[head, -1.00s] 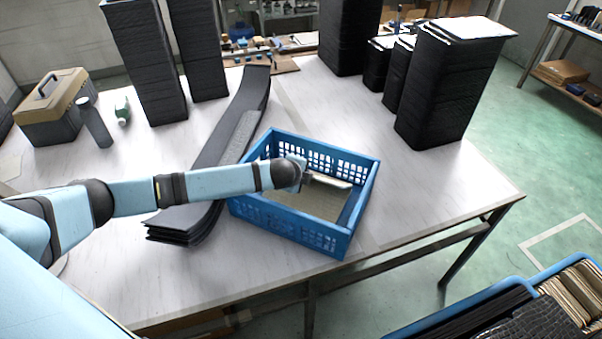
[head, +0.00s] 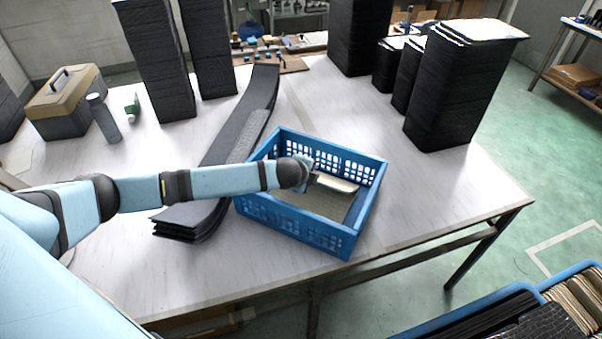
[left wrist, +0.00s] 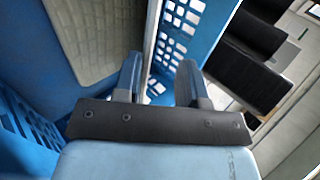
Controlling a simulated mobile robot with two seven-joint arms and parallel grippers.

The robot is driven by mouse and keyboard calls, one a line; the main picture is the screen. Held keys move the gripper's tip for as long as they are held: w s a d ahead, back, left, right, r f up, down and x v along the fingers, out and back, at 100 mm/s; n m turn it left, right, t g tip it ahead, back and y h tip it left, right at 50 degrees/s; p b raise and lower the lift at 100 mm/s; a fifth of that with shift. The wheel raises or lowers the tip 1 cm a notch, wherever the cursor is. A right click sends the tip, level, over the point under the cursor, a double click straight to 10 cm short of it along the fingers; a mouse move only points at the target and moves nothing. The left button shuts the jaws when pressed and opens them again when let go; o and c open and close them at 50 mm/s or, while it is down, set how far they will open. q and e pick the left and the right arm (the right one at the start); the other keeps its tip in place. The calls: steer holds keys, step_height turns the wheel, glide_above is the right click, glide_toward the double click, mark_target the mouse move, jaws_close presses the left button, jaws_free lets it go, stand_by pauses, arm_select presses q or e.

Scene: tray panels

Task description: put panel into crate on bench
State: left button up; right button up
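The blue crate (head: 295,232) stands on the white bench (head: 440,205). My left gripper (head: 313,172) reaches into it from the left, inside the rim. In the left wrist view the two fingers of my left gripper (left wrist: 160,82) stand apart. A thin pale panel (head: 338,183) shows beside the gripper within the crate. In the left wrist view the panel (left wrist: 151,40) looks like a narrow edge-on strip between the fingers, near the left one, with a gap to the right one. A beige textured surface (left wrist: 92,40) lies in the crate. My right gripper is out of view.
Long dark curved strips (head: 215,170) lie left of the crate, close to it. Tall black stacks (head: 450,95) stand at the back right, others (head: 160,60) at the back left. A toolbox (head: 63,100) sits far left. The bench right of the crate is clear.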

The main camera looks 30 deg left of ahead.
arm_select(q)
steer(key=v, duration=1.3)
stand_by(0.4)
steer(key=s+d+f+n+h+p, duration=0.1)
steer(key=s+d+f+n+h, duration=0.15)
steer(key=s+d+f, duration=0.35)
steer(key=s+d+f+n+h+p, duration=0.1)
steer(key=s+d+f+n+h, duration=0.2)
steer(key=d, duration=0.4)
steer(key=s+f+n+t+y+p, duration=0.1)
steer(key=s+f+n+y, duration=0.1)
steer(key=s+f+n, duration=0.3)
steer(key=s+n, duration=0.4)
steer(key=s, duration=0.5)
steer(key=shift+a+t, duration=0.3)
steer(key=shift+s+a+f, duration=0.15)
